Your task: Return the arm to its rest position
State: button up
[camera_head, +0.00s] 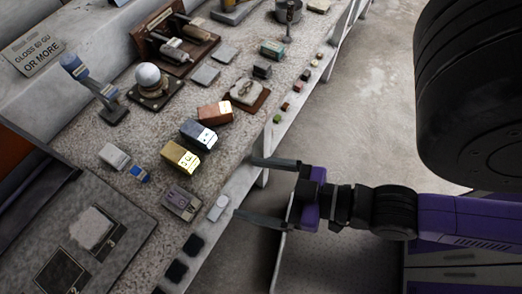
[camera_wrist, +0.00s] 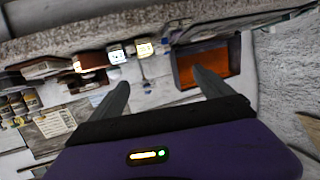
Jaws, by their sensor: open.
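My gripper (camera_head: 262,192) is at the right front edge of the workbench in the head view, with its two dark fingers spread apart and nothing between them. The fingers point left toward the bench. My purple and black arm reaches in from the right. In the wrist view my gripper (camera_wrist: 162,88) shows its two fingers apart and empty, with the bench and its objects beyond them.
A speckled bench (camera_head: 75,135) carries a gold block (camera_head: 180,157), a grey block (camera_head: 198,135), a copper block (camera_head: 215,112) and a white sphere (camera_head: 148,76) on a stand. Open floor (camera_head: 375,80) lies right of the bench.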

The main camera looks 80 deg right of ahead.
jog(key=shift+s+d+r+n, duration=0.15)
jog(key=shift+s+r, duration=0.05)
jog(key=shift+s, duration=0.25)
jog(key=shift+s+d+r+n, duration=0.15)
jog(key=shift+s, duration=0.25)
